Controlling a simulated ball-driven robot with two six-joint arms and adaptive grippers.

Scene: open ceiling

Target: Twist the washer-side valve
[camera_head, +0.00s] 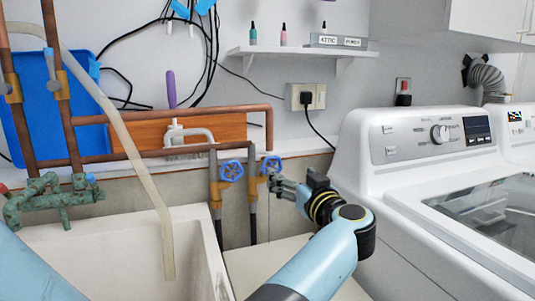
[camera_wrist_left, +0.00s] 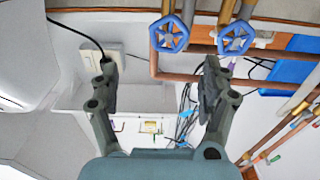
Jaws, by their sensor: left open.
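Two blue handwheel valves sit on vertical copper pipes beside the sink. The washer-side valve (camera_head: 271,165) is the right one in the head view; in the left wrist view it is the left one (camera_wrist_left: 169,34). The other valve (camera_head: 231,171) also shows in the left wrist view (camera_wrist_left: 236,38). My left gripper (camera_head: 276,182) is just in front and slightly right of the washer-side valve. In the left wrist view its fingers (camera_wrist_left: 158,76) are spread apart with nothing between them, and the valve lies beyond the fingertips. My right gripper is not in view.
A white washer (camera_head: 410,150) stands close on the right. The sink (camera_head: 130,245) with a pale hose (camera_head: 125,130) is on the left. Copper pipes (camera_head: 170,116) run above the sink. A plugged-in socket (camera_head: 306,97) and a shelf (camera_head: 300,51) are on the wall.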

